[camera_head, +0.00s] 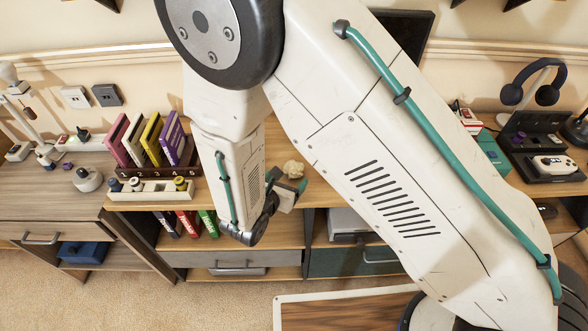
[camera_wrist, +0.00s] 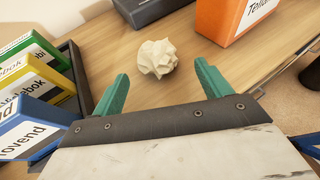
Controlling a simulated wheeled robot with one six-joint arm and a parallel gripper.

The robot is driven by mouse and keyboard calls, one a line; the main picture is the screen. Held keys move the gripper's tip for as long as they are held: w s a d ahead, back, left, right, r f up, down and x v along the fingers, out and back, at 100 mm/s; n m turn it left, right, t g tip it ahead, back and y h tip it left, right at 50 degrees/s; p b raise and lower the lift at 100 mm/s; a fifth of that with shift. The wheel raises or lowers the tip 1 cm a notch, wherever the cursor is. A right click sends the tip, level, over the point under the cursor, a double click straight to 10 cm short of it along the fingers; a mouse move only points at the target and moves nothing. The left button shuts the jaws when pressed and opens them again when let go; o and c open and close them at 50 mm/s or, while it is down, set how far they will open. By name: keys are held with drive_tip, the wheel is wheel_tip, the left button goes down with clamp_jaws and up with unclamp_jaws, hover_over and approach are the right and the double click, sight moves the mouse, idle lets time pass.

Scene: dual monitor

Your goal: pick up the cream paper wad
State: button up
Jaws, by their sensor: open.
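The cream paper wad (camera_wrist: 157,58) is a crumpled ball on the wooden desk top (camera_wrist: 115,48). In the wrist view it lies beyond my fingertips, roughly between their lines and apart from both. My gripper (camera_wrist: 160,80) is open and empty, with two green fingers spread wide. In the head view the wad (camera_head: 293,168) shows small beside my gripper (camera_head: 294,190), just right of my forearm. Part of the gripper is hidden by the arm there.
In the wrist view, books in a dark rack (camera_wrist: 72,65) stand close on the left. An orange box (camera_wrist: 232,18) stands at the right, beyond the right finger. A dark object (camera_wrist: 145,10) lies behind the wad. The desk's edge runs along the right.

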sight(290, 174)
drive_tip(key=x, duration=0.3)
drive_tip(key=shift+w+f, duration=0.15)
drive_tip(key=shift+w, duration=0.2)
drive_tip(key=c, duration=1.1)
drive_tip(key=shift+o, duration=0.2)
